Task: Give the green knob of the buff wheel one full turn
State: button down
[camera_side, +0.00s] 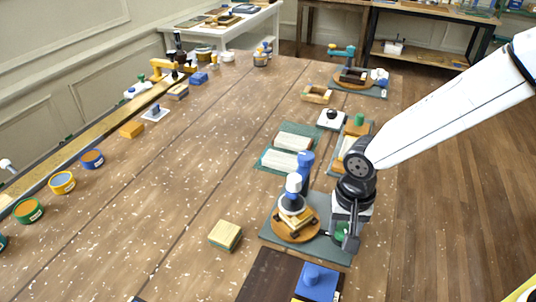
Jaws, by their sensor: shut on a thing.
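The buff wheel (284,232) is a round wooden-coloured disc lying flat on a grey-green mat (318,252) near the right edge of the table. A small frame-like piece sits on top of it, below a blue post with a white head (294,184). My gripper (344,238) points down at the right side of the wheel. It is shut on the green knob (341,230), which shows partly between the dark fingers. The fingers hide much of the knob and how it joins the wheel.
A blue block (318,280) stands on a dark board in front. A small wooden block (225,235) lies to the left. Green mats with pale blocks (286,160) lie behind. Tins (62,182) line the left edge. The table's middle is mostly clear.

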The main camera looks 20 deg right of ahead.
aim_at(344, 228)
jog(key=shift+c, duration=0.7)
grip_release()
jog(key=shift+r, duration=0.1)
jog(key=shift+r, duration=3.85)
